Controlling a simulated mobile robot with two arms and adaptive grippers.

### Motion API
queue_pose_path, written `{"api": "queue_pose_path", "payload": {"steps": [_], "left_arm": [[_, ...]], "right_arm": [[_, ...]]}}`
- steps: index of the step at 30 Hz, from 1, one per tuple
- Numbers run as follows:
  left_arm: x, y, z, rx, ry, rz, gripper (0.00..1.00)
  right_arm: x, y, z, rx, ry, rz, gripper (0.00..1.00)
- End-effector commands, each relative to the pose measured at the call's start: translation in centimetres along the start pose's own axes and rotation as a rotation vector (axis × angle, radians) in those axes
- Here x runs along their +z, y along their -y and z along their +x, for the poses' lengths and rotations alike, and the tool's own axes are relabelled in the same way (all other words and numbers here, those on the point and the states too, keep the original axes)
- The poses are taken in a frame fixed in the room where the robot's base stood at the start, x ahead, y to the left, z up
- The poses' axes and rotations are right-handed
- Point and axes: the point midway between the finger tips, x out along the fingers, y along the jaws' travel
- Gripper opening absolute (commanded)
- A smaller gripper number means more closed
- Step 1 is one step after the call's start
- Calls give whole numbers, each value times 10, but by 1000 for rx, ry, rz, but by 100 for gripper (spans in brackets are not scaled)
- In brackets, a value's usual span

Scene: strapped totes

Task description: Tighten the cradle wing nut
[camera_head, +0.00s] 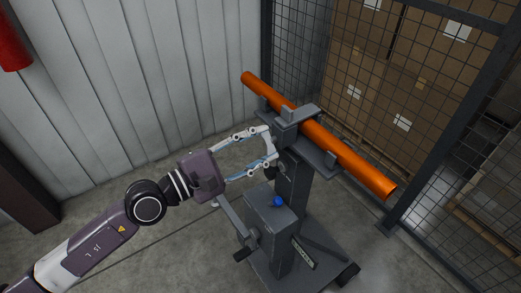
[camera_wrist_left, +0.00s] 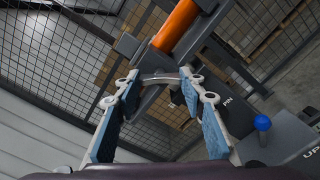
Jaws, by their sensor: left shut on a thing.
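A long orange pipe (camera_head: 345,158) lies tilted across the dark grey cradle (camera_head: 323,158) on top of a stand. The pipe also shows at the top of the left wrist view (camera_wrist_left: 178,25). The cradle wing nut (camera_wrist_left: 158,78) looks like a pale, curved bar on the side of the cradle head facing my arm. My left gripper (camera_head: 269,145) reaches in from the left, with its two blue-padded fingers spread around the wing nut, one fingertip at each end of it. The fingertips partly hide its ends. My right gripper is not in view.
The stand's lower post (camera_head: 268,222) carries a blue knob (camera_head: 278,201) and a crank handle (camera_head: 236,218) below my gripper. A wire mesh fence (camera_head: 395,75) with stacked cartons (camera_head: 365,62) stands behind. A corrugated wall (camera_head: 150,75) is at left. Bare floor lies around the base.

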Motion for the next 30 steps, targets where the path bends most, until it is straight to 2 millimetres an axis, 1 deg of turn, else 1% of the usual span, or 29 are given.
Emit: {"api": "queue_pose_path", "payload": {"steps": [1,9,15,22,30], "left_arm": [[-4,6,0,-5,-3,43,13],[-5,7,0,-5,-2,283,13],[-5,6,0,-6,-2,423,13],[-4,5,0,-7,-3,523,13],[-2,3,0,-7,-3,568,13]], "right_arm": [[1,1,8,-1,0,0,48],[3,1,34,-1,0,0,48],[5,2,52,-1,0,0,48],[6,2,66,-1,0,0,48],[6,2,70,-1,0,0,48]]}}
